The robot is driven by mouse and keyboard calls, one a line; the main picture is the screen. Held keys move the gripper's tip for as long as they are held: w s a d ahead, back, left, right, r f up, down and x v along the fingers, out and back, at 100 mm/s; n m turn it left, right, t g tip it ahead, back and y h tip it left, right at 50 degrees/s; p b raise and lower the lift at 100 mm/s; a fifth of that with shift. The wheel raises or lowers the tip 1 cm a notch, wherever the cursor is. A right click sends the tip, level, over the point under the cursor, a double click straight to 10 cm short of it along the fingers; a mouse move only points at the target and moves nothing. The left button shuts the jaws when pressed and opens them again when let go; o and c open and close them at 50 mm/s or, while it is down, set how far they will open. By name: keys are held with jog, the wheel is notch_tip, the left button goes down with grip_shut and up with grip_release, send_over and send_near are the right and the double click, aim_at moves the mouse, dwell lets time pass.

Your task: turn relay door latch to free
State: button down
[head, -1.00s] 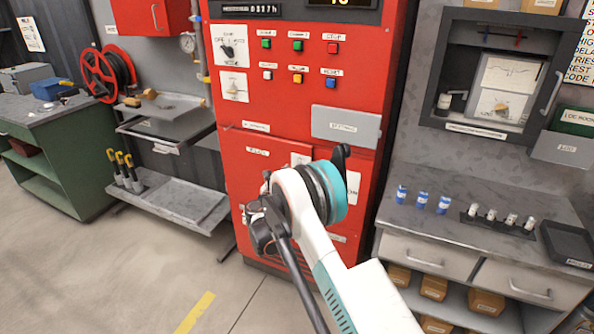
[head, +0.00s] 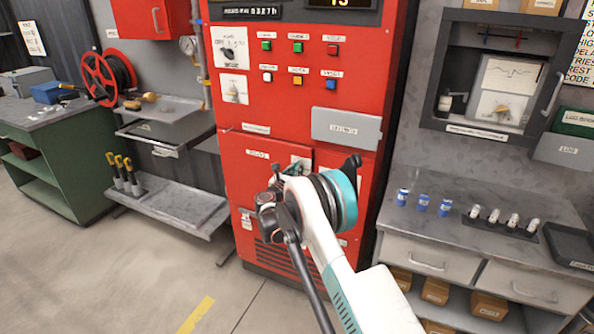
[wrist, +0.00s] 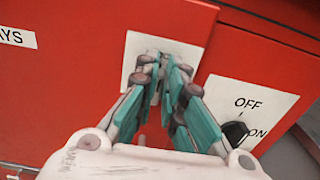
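The red relay door (head: 255,185) is on the lower front of the red cabinet and looks shut. Its label ends in "AYS" in the wrist view. A white latch plate (wrist: 136,48) sits near the door's right edge, and it also shows in the head view (head: 304,160). My gripper (wrist: 165,68) is in front of this plate, its two teal fingers drawn close together with the tips at the plate's middle. The fingers cover the latch, so its angle and whether they grip it are hidden. In the head view my gripper (head: 286,172) is at the door.
An OFF/ON knob (wrist: 236,132) on a white plate is close to the right of my fingers. A grey box (head: 346,128) juts out above the door. A counter (head: 455,213) stands to the right and a metal shelf (head: 180,200) to the left. The floor between is clear.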

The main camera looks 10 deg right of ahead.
jog(key=shift+d+m, duration=0.1)
jog(key=shift+m, duration=0.3)
jog(key=shift+s+d+f+m+b, duration=0.2)
jog(key=shift+m+b, duration=0.35)
jog(key=shift+m, duration=2.3)
jog(key=shift+s+d+f+m+b, duration=0.2)
jog(key=shift+m+b, duration=0.35)
jog(key=shift+m, duration=2.25)
jog(key=shift+d+f+m+b, duration=0.15)
jog(key=shift+f+m+b, duration=0.3)
jog(key=shift+m, duration=2.4)
jog(key=shift+r, duration=0.1)
jog(key=c, duration=1.7)
grip_release()
